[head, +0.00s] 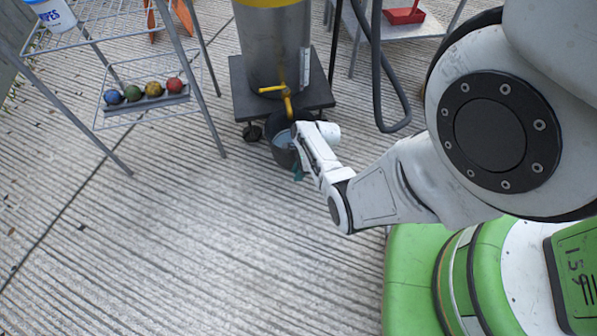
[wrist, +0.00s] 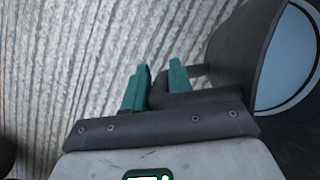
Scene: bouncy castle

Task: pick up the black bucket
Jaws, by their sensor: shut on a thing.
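The black bucket (head: 281,155) stands below the yellow tap of a metal drum, at the front edge of the drum's dark wheeled base. Its inside shows pale blue, perhaps water. In the wrist view the bucket (wrist: 235,50) fills the upper right, with its dark handle reaching between my teal fingers. My gripper (head: 298,174) is at the bucket's near right side, and in the wrist view my gripper (wrist: 160,70) is shut on that handle. My white wrist hides part of the bucket in the head view. I cannot tell whether the bucket touches the ground.
The metal drum (head: 272,55) on its wheeled base (head: 240,88) stands right behind the bucket. A dark hose (head: 378,85) hangs to the right. A metal rack (head: 205,75) with several coloured balls stands at left. The ridged concrete floor (head: 200,250) in front is clear.

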